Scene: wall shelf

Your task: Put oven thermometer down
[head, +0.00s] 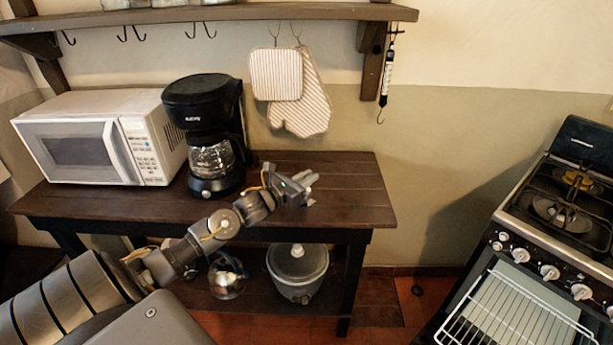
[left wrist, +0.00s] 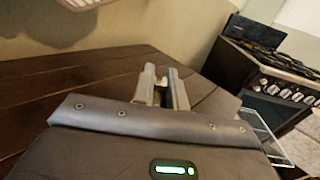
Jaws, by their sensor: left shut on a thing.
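My left gripper (head: 308,190) is over the right part of the dark wooden table (head: 345,170), in front of the wall. In the left wrist view its two fingers (left wrist: 161,80) point away over the dark planks. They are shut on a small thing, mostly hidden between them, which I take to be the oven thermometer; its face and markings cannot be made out. I cannot tell whether it touches the tabletop. My right gripper is not in view.
A white microwave (head: 95,140) and a black coffee maker (head: 203,125) stand on the table's left half. Mitts (head: 300,85) hang above from a shelf (head: 330,12). The tabletop's right end looks clear. A stove (head: 555,240) with a wire rack stands at right.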

